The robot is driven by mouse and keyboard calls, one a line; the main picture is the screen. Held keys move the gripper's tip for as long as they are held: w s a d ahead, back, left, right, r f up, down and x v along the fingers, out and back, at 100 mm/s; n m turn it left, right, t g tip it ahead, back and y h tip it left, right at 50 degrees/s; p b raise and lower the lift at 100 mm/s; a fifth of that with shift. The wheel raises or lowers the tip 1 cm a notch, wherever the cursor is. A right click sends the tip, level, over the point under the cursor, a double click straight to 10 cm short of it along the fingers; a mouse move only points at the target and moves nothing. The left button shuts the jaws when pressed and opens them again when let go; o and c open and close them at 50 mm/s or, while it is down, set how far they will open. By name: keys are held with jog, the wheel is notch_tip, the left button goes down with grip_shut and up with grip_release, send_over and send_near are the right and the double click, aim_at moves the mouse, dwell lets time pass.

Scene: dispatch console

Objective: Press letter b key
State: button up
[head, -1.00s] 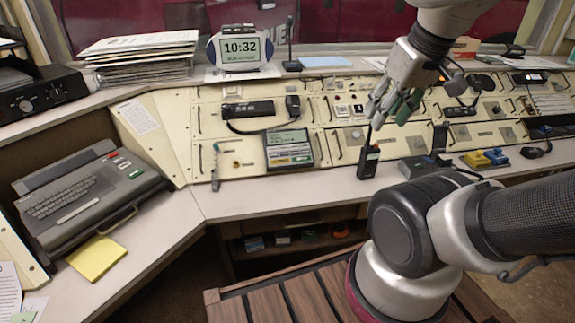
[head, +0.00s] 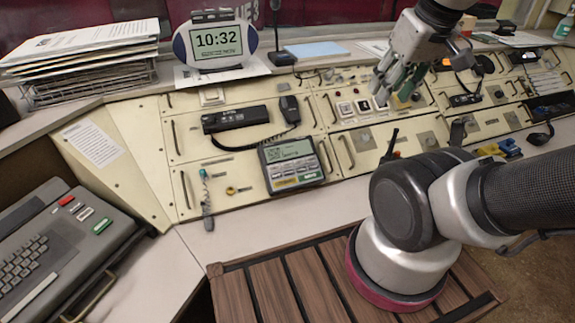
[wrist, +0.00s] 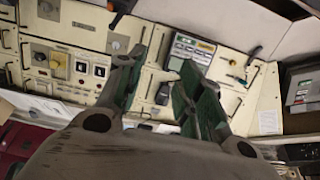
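The grey keyboard unit (head: 50,255) lies at the lower left of the head view, cut off by the frame edge. Its dark keys (head: 25,258) show in part, too small to read, so I cannot pick out the letter b. A part of the unit also shows at the right edge of the wrist view (wrist: 302,90). My gripper (head: 392,88) hangs over the console panel, well to the right of the keyboard. In the wrist view its green-lined fingers (wrist: 158,100) are spread apart with nothing between them.
A display device (head: 292,165), a radio with corded handset (head: 240,118) and a clock (head: 217,45) stand between gripper and keyboard. Stacked papers (head: 85,55) are at the back left. The front counter (head: 240,235) is mostly clear.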

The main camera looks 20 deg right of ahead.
grip_shut()
dwell(1.1)
